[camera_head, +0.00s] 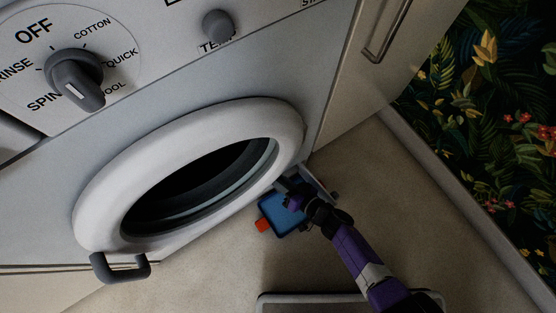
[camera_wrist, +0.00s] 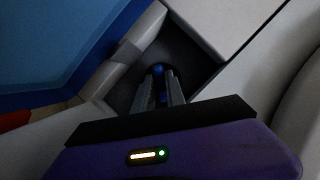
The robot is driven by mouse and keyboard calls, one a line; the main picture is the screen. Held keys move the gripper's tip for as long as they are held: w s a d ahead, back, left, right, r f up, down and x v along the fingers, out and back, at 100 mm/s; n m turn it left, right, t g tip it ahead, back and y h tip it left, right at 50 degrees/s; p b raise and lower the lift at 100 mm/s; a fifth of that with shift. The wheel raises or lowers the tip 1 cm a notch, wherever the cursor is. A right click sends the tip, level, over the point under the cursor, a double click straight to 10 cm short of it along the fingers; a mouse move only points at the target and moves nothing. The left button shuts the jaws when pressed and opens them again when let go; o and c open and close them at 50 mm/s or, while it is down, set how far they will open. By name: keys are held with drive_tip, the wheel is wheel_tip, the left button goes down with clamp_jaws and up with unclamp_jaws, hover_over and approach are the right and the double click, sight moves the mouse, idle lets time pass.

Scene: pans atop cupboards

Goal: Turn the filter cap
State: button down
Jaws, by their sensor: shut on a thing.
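The filter cap (camera_wrist: 158,70) shows in the wrist view as a small blue piece inside a dark recess low on the washing machine. My gripper (camera_wrist: 162,88) reaches into this recess, and its two grey fingers are shut on the cap. Most of the cap is hidden by the fingers and shadow, so its turn angle cannot be told. In the head view my gripper (camera_head: 291,186) is at the lower right of the washing machine (camera_head: 225,88), just below the round door. The cap is hidden in that view.
A blue tray (camera_head: 287,221) with red at its corner lies on the floor under my gripper; it fills the left of the wrist view (camera_wrist: 50,45). The white round door ring (camera_head: 110,195) is close on the left. A cupboard (camera_head: 375,75) stands to the right.

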idle(0.6)
drive_tip(key=c, duration=1.4)
unclamp_jaws()
drive_tip(key=shift+d, duration=0.1)
drive_tip(key=s+d+r+n+t+h+p, duration=0.25)
drive_tip(key=s+n+t+h+p, duration=0.2)
drive_tip(key=s+n, duration=0.35)
drive_tip(key=s+d+r+m+p, duration=0.1)
drive_tip(key=s+d+r+p, duration=0.1)
drive_tip(key=r+p, duration=0.3)
drive_tip(key=s+d+r+m+h+p, duration=0.1)
drive_tip(key=s+d+r+p, duration=0.2)
drive_tip(key=r, duration=0.9)
drive_tip(key=s+d+r+m+h+p, duration=0.1)
drive_tip(key=s+d+r+p, duration=0.1)
drive_tip(key=d+r+p, duration=0.4)
drive_tip(key=shift+s+r+p, duration=0.2)
drive_tip(key=shift+r+p, duration=0.4)
drive_tip(key=shift+r, duration=0.9)
